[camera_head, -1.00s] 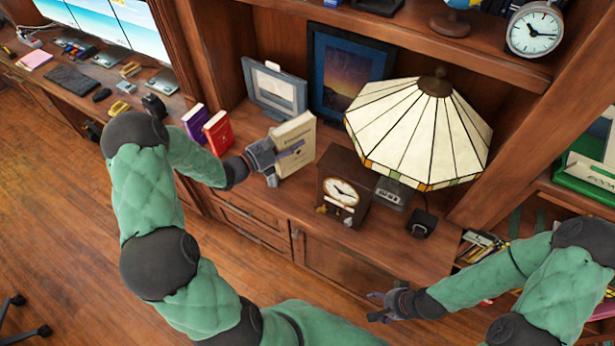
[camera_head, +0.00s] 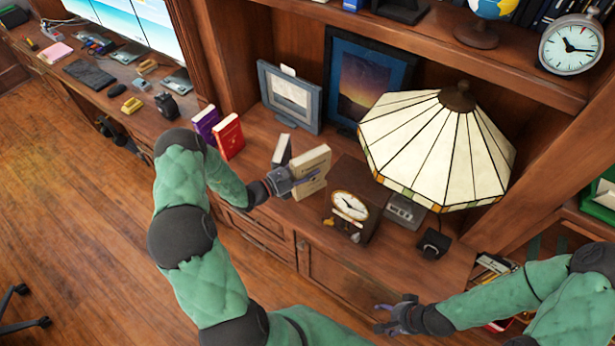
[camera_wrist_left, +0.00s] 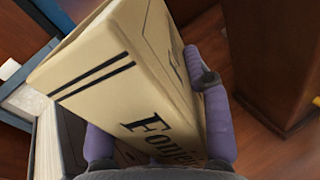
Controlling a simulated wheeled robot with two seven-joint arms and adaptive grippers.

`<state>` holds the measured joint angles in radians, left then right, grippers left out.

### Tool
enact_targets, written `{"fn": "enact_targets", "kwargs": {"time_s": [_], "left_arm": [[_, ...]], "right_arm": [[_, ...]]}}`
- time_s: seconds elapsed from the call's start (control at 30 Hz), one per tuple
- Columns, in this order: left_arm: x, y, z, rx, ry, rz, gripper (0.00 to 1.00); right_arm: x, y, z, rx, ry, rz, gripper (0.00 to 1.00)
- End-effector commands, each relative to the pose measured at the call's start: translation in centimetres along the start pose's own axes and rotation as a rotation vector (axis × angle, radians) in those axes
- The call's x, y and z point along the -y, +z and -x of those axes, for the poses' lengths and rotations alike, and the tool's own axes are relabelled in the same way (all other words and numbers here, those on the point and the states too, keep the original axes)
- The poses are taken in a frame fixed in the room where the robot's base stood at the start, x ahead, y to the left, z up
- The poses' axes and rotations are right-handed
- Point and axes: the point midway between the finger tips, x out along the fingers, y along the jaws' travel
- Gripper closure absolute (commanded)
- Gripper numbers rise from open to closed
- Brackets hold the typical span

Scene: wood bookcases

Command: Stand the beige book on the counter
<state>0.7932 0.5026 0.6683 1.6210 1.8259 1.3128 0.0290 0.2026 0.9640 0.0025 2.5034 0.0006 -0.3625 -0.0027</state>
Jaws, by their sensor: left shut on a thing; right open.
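The beige book (camera_head: 314,163) is in my left gripper (camera_head: 301,180) over the counter (camera_head: 262,140), between a dark book and the clock. It looks roughly upright but tilted; I cannot tell whether its lower edge touches the counter. The fingers hide part of the cover. My right gripper (camera_head: 393,316) is open and empty, low in front of the cabinet.
A dark book (camera_head: 283,149) stands close behind the beige one. Red (camera_head: 230,137) and purple (camera_head: 205,121) books stand to the left. A clock (camera_head: 350,212) and a stained-glass lamp (camera_head: 437,150) are to the right. Picture frames (camera_head: 290,97) stand behind.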

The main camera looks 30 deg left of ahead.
Motion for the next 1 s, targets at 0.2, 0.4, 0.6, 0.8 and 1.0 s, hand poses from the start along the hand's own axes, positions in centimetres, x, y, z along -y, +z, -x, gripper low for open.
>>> {"fn": "enact_targets", "kwargs": {"time_s": [0.2,0.4,0.6,0.8,1.0], "left_arm": [[-0.1,-1.0,0.0,0.003,0.000,-0.002,1.00],[-0.1,-3.6,0.0,0.003,0.000,0.000,1.00],[-0.1,-4.2,0.0,0.004,0.001,-0.003,1.00],[-0.1,-4.4,0.0,0.004,0.000,-0.002,1.00],[0.0,-4.6,0.0,0.001,0.000,0.000,0.29]], "right_arm": [[-0.1,0.0,-0.2,0.000,0.000,0.000,0.34],[-0.3,-0.1,-0.8,0.000,0.000,0.000,0.34],[-0.3,-0.1,-0.9,0.000,0.000,0.000,0.34],[-0.3,-0.1,-1.0,0.000,0.000,0.000,0.34],[-0.4,-0.1,-1.0,0.000,0.000,0.000,0.34]]}}
